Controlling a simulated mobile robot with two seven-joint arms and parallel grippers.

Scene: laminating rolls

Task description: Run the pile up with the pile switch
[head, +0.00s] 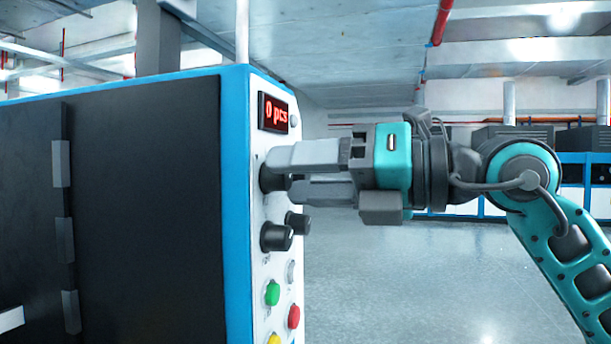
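The machine's narrow white control panel (262,216) faces right. It carries several dark rotary knobs and coloured buttons; no label is readable, so I cannot tell which is the pile switch. My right gripper (279,176) reaches in from the right at the upper dark knob (270,180). Its two grey fingers are apart, with the near finger covering part of this knob. The knob appears to lie between the fingertips; whether they press on it I cannot tell. Two more dark knobs sit below, a near one (276,237) and a far one (298,222). My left gripper is not in view.
A dark side panel (150,200) fills the left. The floor (400,280) at right is clear.

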